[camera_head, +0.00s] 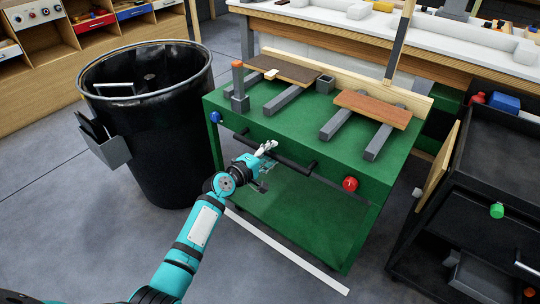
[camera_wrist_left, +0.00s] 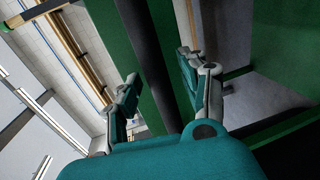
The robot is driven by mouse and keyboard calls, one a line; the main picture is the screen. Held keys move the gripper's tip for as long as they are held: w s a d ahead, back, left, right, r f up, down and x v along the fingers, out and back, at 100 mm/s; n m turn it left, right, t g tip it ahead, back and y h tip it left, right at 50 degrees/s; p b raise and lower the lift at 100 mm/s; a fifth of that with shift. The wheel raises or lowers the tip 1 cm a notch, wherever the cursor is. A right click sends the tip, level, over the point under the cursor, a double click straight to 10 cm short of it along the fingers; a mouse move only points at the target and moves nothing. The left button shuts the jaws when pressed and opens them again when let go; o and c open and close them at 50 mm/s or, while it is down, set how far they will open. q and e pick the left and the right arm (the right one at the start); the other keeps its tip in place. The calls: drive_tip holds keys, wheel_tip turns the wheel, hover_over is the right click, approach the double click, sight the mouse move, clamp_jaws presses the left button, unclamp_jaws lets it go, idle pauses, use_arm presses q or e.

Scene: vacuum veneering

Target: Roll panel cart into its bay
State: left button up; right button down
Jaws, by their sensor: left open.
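The green panel cart (camera_head: 335,190) stands in the middle of the head view, carrying a dark panel (camera_head: 287,68) and a reddish-brown panel (camera_head: 374,107) on grey bars. A dark push handle (camera_head: 292,164) runs along its near face, between a blue knob (camera_head: 215,117) and a red knob (camera_head: 350,184). My left gripper (camera_head: 266,149) is open at the left part of this handle. In the left wrist view, the dark handle bar (camera_wrist_left: 146,75) passes between the spread fingers (camera_wrist_left: 160,83); contact cannot be told. My right gripper is out of view.
A black bin (camera_head: 160,150) with a grey side holder stands close to the cart's left. A black shelf trolley (camera_head: 490,190) is at the right. A workbench (camera_head: 450,45) lies behind. A white strip (camera_head: 290,252) marks the floor; the near-left floor is clear.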

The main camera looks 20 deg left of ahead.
use_arm(q)
drive_tip(key=shift+w, duration=0.1)
drive_tip(key=shift+d, duration=0.1)
clamp_jaws()
